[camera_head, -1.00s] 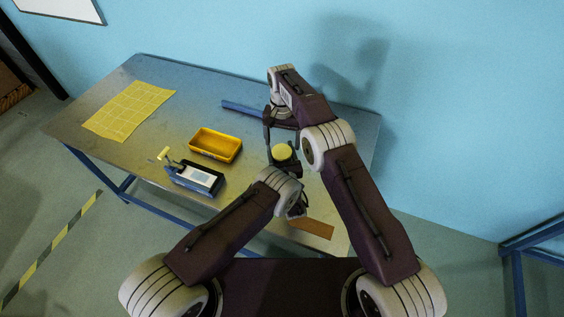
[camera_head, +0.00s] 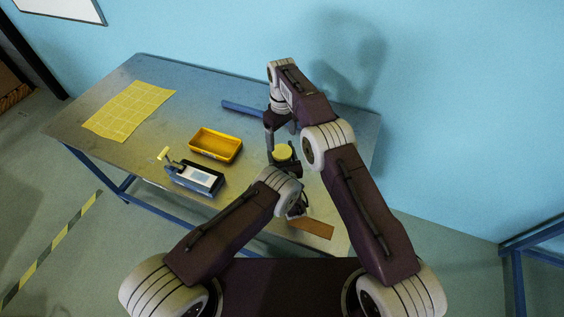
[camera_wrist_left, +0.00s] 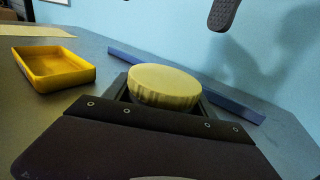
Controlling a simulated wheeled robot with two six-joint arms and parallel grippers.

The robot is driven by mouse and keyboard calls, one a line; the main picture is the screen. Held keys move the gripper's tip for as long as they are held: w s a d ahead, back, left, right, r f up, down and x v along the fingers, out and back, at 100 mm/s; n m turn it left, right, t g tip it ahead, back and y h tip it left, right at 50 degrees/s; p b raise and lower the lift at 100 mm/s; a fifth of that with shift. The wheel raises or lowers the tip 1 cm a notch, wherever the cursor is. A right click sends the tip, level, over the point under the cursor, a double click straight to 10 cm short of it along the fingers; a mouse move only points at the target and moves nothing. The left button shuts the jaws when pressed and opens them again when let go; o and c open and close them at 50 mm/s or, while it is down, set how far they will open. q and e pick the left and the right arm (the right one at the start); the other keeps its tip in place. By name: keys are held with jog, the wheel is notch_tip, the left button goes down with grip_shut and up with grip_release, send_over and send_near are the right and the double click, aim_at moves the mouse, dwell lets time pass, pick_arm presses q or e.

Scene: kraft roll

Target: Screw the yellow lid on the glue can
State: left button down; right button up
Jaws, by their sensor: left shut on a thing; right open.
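The round yellow lid (camera_head: 283,153) lies flat between the jaws of my left gripper (camera_head: 286,164). In the left wrist view the lid (camera_wrist_left: 163,86) rises just above the dark jaws (camera_wrist_left: 160,115), with its ribbed edge showing. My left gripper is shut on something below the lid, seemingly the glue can. The can's body is hidden, so I cannot tell how far the lid is seated. My right gripper (camera_head: 281,136) is open, behind and above the lid and apart from it. One of its dark fingertips (camera_wrist_left: 224,14) shows at the top of the left wrist view.
A yellow tray (camera_head: 215,158) and a dark blue holder with a white panel (camera_head: 196,178) stand left of the grippers. A blue bar (camera_head: 243,109) lies behind. A brown strip (camera_head: 312,228) lies near the front edge. A yellow gridded sheet (camera_head: 130,110) lies at far left.

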aim_at(282, 151)
notch_tip(282, 151, down, 6)
jog(key=shift+f, duration=0.2)
jog(key=c, duration=1.4)
jog(key=m, duration=0.4)
jog(key=shift+c, duration=0.4)
jog(key=m, duration=0.4)
jog(key=o, duration=1.6)
